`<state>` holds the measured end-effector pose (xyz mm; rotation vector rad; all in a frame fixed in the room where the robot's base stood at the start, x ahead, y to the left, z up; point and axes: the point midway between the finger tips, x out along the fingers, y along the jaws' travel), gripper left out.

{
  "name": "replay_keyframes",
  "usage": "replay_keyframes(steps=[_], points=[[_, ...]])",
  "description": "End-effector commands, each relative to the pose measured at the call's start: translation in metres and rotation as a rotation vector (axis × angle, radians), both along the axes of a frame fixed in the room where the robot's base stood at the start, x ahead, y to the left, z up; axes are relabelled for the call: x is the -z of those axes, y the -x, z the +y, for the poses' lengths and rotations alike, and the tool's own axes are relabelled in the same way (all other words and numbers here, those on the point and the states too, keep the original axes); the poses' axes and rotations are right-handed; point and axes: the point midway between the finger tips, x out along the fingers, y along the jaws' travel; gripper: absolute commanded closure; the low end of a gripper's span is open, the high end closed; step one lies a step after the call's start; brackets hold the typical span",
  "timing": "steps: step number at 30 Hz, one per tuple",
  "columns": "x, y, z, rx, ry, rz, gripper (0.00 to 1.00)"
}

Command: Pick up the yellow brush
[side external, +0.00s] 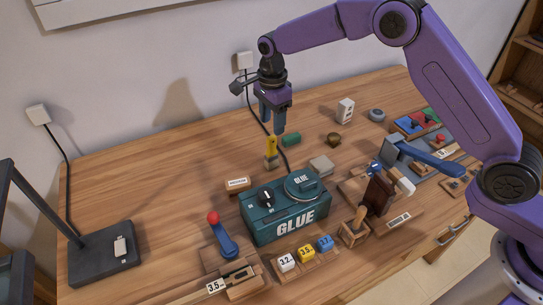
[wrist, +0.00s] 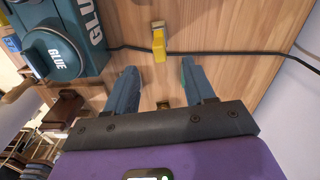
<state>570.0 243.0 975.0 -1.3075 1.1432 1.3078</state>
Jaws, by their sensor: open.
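The yellow brush (side external: 271,147) is on the wooden table behind the glue machine, its yellow handle toward my gripper and a tan and dark head at the lower end. It also shows in the wrist view (wrist: 159,45), just beyond the fingertips and roughly midway between them. I cannot tell if it stands or leans. My gripper (side external: 273,124) points down just above the brush handle. Its two blue fingers are apart with nothing between them, as the wrist view (wrist: 158,70) shows.
The teal glue machine (side external: 287,217) stands close in front of the brush. A black cable (wrist: 220,52) runs past the brush.

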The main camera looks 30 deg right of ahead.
Motion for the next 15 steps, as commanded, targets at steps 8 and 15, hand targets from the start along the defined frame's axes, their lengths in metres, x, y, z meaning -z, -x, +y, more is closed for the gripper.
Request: replay_keyframes(steps=[8, 15], points=[[0.046, 0.001, 0.0, -0.001, 0.001, 0.002, 0.46], [0.06, 0.0, 0.0, -0.001, 0.0, 0.0, 0.46]])
